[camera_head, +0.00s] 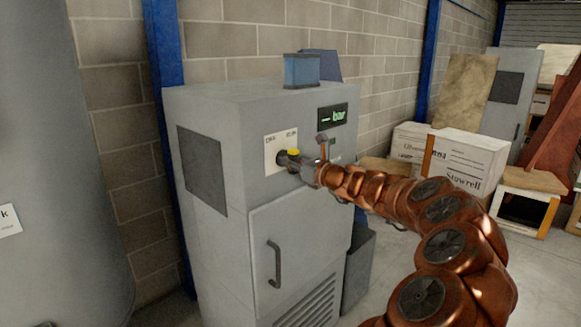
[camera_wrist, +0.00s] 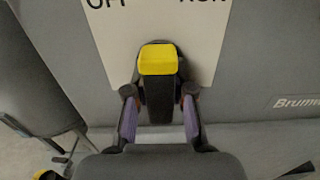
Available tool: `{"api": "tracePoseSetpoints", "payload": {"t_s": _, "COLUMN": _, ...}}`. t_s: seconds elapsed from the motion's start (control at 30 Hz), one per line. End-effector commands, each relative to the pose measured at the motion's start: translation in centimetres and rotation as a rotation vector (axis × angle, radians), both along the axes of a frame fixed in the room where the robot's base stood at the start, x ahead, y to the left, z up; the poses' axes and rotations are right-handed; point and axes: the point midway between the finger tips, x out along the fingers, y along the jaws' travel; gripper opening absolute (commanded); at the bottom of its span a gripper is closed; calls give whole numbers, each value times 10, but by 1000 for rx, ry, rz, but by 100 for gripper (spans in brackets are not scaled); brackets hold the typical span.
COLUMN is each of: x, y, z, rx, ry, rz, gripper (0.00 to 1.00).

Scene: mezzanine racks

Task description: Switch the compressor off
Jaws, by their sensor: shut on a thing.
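The compressor (camera_head: 225,240) is a tall grey cabinet, with a dark display (camera_head: 333,116) reading "-- bar". On its front is a white plate (camera_head: 272,146), lettered OFF on the left and RUN on the right in the wrist view (camera_wrist: 118,42). A black rotary switch with a yellow end (camera_wrist: 158,60) is mounted on the plate. The yellow end lies between the two words, close to midway. My gripper (camera_wrist: 159,95) is shut on the switch, one finger on each side of its black body. In the head view my gripper (camera_head: 292,162) partly hides it.
A cabinet door with a handle (camera_head: 273,264) is below the switch. A large grey tank (camera_head: 55,170) stands at the left. Boxes (camera_head: 468,158) and a wooden crate (camera_head: 525,205) stand at the right. Blue posts and a block wall are behind.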

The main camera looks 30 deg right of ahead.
Motion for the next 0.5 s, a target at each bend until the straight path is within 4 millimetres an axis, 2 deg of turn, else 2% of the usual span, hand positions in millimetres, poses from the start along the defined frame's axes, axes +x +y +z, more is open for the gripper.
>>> {"api": "tracePoseSetpoints", "payload": {"t_s": 0.5, "x": 0, "y": 0, "z": -4, "rx": -479, "ry": -112, "rz": 0, "gripper": 0}}
